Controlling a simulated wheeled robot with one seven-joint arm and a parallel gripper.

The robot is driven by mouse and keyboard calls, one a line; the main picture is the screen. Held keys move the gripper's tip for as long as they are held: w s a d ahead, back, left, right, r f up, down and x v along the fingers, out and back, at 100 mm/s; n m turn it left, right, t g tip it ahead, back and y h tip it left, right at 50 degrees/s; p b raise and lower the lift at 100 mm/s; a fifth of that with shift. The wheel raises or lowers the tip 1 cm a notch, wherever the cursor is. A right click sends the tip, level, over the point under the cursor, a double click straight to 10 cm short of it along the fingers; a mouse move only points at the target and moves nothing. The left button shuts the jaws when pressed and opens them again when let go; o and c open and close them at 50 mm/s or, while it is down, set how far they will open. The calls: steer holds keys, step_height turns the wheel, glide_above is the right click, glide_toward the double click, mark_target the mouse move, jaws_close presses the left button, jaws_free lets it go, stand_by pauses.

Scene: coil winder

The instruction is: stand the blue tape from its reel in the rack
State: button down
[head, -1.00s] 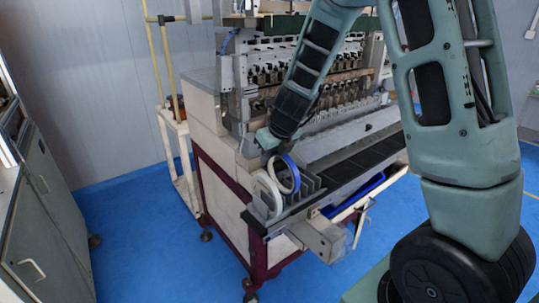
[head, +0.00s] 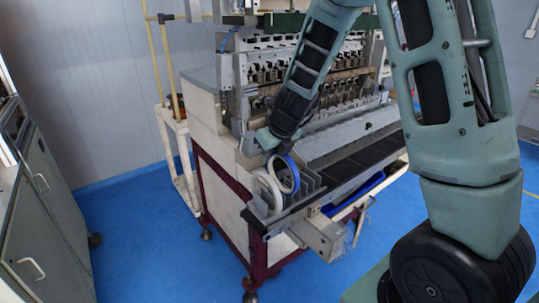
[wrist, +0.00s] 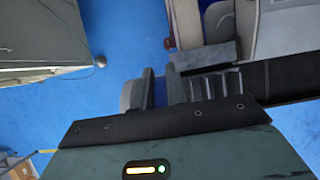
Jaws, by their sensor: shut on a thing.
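The blue tape (head: 296,175) is an upright ring in the head view, hanging just under my gripper (head: 277,153) at the left end of the machine's front ledge. My gripper is shut on its upper edge. The rack (head: 309,184) is grey with upright dividers, right beside and partly behind the tape. I cannot tell whether the tape's lower edge touches it. A white tape ring (head: 264,196) stands just left of the blue tape.
The winding machine (head: 226,135) stands behind the rack, with a long dark ledge (head: 350,165) running right. A blue bin (head: 345,203) sits under the ledge. A grey cabinet (head: 40,225) is at the far left, with open blue floor (head: 150,240) between.

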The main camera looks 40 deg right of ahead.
mark_target(276, 153)
steer(key=shift+f+b, duration=1.75)
steer(key=shift+f, duration=0.35)
steer(key=c, duration=1.7)
jaws_free()
steer(key=shift+r, duration=0.15)
steer(key=shift+p+v, duration=2.6)
steer(key=shift+v, duration=0.65)
steer(key=shift+w, duration=0.1)
steer(key=o, duration=0.6)
